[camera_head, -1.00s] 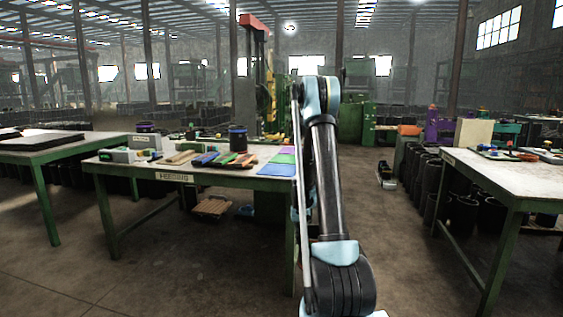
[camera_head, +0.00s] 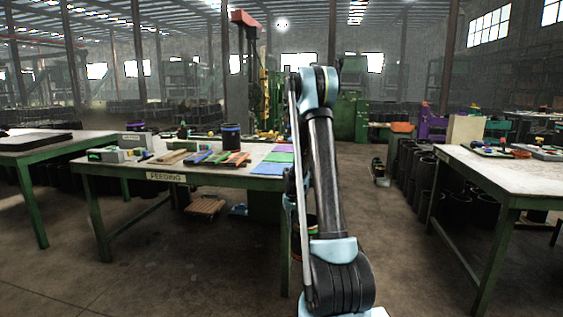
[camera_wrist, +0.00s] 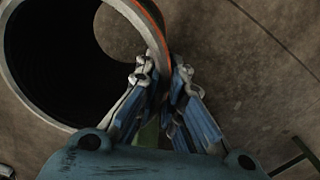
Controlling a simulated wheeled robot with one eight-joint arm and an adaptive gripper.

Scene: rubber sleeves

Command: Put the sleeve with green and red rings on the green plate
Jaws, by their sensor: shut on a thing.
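A dark sleeve (camera_wrist: 55,60) with a pale grey rim and an orange-red ring on its outside fills the upper left of the wrist view. My gripper (camera_wrist: 163,74) is shut on its wall, one finger inside and one outside. In the head view a dark banded piece shows partly behind my arm, beside the feeding table's right end; the arm hides most of it. The green plate (camera_head: 278,157) lies flat at the right end of the feeding table, between a purple plate (camera_head: 284,148) and a blue plate (camera_head: 269,168).
The feeding table (camera_head: 200,176) also holds a dark sleeve with blue rings (camera_head: 231,137) and several coloured strips. Another table (camera_head: 500,170) stands at the right with many dark sleeves beside it. Open floor lies between the two tables.

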